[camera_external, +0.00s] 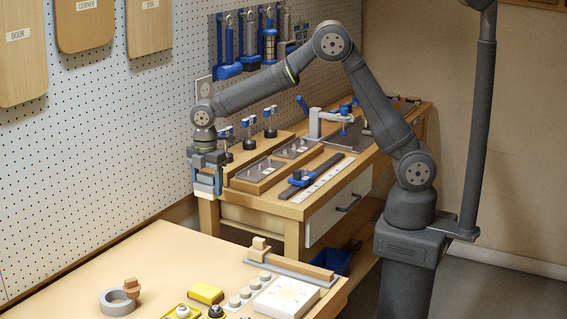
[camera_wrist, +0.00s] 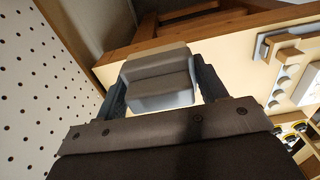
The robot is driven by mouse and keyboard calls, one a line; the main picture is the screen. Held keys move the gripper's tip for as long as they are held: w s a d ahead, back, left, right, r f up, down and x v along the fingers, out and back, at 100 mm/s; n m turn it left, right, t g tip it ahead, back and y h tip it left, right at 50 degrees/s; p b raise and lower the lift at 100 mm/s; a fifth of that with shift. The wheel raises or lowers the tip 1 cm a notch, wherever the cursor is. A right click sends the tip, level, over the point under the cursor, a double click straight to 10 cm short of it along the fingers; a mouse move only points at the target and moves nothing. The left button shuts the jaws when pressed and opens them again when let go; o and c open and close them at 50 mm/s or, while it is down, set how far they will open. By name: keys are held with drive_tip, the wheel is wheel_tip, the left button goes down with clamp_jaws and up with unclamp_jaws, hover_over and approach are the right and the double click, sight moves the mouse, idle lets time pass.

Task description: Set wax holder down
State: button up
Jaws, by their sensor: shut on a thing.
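The wax holder (camera_wrist: 160,80), a grey, stepped block with a pale lower edge, is between the two fingers of my gripper (camera_wrist: 161,84) in the wrist view. My gripper is shut on it. In the external view my gripper (camera_external: 208,177) points down at the near left end of the back bench, and the pale holder (camera_external: 206,190) shows low between its fingers. It overlaps the bench's corner in the picture. I cannot tell whether its underside touches anything.
The back bench (camera_external: 335,190) carries wooden blocks (camera_external: 262,177), clamps and a dark bar. The front table (camera_external: 180,262) holds a grey ring (camera_external: 117,303), a yellow block (camera_external: 206,292), a white box (camera_external: 286,298) and a wooden bar. Its far left part is clear. A pegboard (camera_external: 110,120) stands at left.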

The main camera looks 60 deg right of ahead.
drive_tip(key=a+f, duration=0.2)
drive_tip(key=a, duration=0.1)
drive_tip(key=a+f, duration=0.2)
drive_tip(key=a, duration=0.2)
drive_tip(key=a+f, duration=0.3)
drive_tip(key=a, duration=0.1)
drive_tip(key=shift+s, duration=0.4)
drive_tip(key=shift+f, duration=1.9)
drive_tip(key=shift+f, duration=0.15)
drive_tip(key=o, duration=1.1)
wheel_tip(320, 180, up, 12)
drive_tip(key=shift+r, duration=0.15)
